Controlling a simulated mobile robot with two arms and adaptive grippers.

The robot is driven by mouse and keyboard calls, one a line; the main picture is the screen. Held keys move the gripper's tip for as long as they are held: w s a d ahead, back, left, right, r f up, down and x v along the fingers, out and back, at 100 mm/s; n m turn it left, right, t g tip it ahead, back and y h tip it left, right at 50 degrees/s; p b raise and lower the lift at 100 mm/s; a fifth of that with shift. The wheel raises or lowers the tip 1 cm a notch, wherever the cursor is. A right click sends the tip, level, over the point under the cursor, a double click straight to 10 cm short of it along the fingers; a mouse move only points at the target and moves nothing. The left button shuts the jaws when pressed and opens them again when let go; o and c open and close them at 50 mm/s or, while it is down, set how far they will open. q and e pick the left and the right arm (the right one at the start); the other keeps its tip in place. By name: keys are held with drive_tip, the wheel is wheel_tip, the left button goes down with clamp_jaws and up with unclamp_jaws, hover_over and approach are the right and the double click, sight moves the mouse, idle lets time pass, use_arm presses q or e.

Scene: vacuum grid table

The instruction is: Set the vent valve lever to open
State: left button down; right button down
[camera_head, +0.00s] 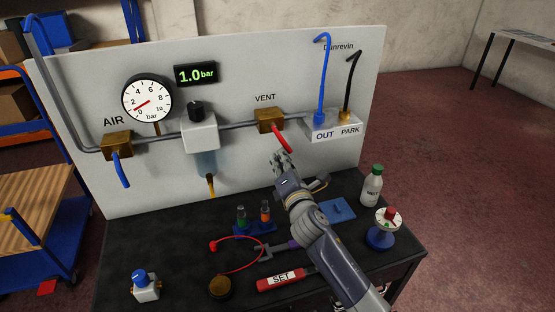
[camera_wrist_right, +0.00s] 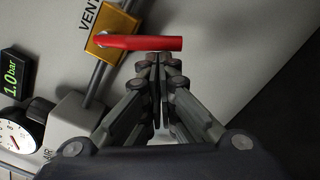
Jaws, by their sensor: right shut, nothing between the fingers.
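The vent valve is a brass block (camera_head: 269,120) on the pipe under the word VENT on the upright panel. Its red lever (camera_head: 282,139) slants down to the right from the block. My right gripper (camera_head: 281,157) is shut and empty, just below the lever's lower end in the head view. In the right wrist view the red lever (camera_wrist_right: 140,43) lies across the picture just beyond the shut fingertips (camera_wrist_right: 159,58). I cannot tell whether the fingertips touch the lever. My left gripper is not in view.
The panel also carries a blue AIR lever (camera_head: 121,170), a gauge (camera_head: 147,99), a display reading 1.0 bar (camera_head: 196,74), and a blue hose (camera_head: 322,80). On the black table (camera_head: 180,250) are a bottle (camera_head: 372,187), a red SET tool (camera_head: 283,280) and a dial stand (camera_head: 381,238).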

sight(289, 150)
drive_tip(key=shift+d+r, duration=0.1)
drive_tip(key=shift+d, duration=0.1)
drive_tip(key=n, duration=0.1)
drive_tip(key=d+n+p, duration=0.1)
drive_tip(key=n, duration=0.1)
drive_tip(key=w+d+r+n+p, duration=0.1)
drive_tip(key=shift+d+n, duration=0.25)
drive_tip(key=shift+n, duration=0.15)
drive_tip(key=shift+w+d+r+n+y+p, duration=0.15)
drive_tip(key=shift+d+r+n+p, duration=0.3)
drive_tip(key=shift+n, duration=0.45)
drive_tip(key=shift+w+d+r+n+y+p, duration=0.1)
drive_tip(key=shift+d+n+p, duration=0.2)
drive_tip(key=shift+n+p, duration=0.45)
drive_tip(key=shift+w+d+r+n+y+p, duration=0.15)
drive_tip(key=shift+d+r+n+p, duration=0.2)
drive_tip(key=shift+n, duration=0.7)
drive_tip(key=shift+f, duration=0.15)
